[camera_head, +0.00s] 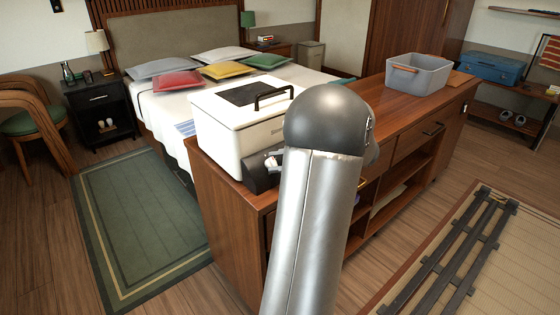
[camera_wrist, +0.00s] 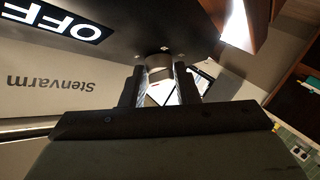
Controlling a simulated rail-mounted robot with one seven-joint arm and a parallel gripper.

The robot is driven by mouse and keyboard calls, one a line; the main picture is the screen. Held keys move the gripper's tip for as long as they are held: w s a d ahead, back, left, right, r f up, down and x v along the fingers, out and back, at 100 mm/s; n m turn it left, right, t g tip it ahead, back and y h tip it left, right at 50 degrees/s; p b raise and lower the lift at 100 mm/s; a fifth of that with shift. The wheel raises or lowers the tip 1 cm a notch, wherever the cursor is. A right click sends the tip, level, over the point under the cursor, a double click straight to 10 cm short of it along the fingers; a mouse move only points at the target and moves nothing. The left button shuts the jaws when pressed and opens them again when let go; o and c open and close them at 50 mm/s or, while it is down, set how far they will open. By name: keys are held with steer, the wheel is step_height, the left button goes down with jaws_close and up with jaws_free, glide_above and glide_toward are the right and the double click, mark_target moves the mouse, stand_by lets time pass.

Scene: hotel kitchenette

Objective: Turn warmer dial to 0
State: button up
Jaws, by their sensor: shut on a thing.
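The warmer (camera_head: 238,123) is a cream box with a black lid window and black handle, standing on the near end of the wooden counter. In the wrist view its side (camera_wrist: 55,80) bears the upside-down word "Stenvarm". Its black control panel (camera_wrist: 120,25) has a lit display (camera_wrist: 55,18) reading OFF. The dial (camera_wrist: 158,62) is a short grey cylinder on this panel. My gripper (camera_wrist: 160,78) is shut on the dial, one finger on each side. The dial's markings are not visible. In the head view my arm hides most of my gripper and part of the panel (camera_head: 262,178).
A grey bin (camera_head: 418,75) stands farther along the counter (camera_head: 372,104). The counter between the bin and my arm is mostly clear. A bed with several cushions lies behind the warmer. A dark slatted rack (camera_head: 455,255) lies on the rug at the lower right.

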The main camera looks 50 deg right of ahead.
steer(key=shift+r, duration=0.1)
steer(key=o, duration=0.6)
steer(key=shift+o, duration=0.2)
steer(key=p+v, duration=0.2)
steer(key=v, duration=1.5)
steer(key=shift+s+d, duration=0.2)
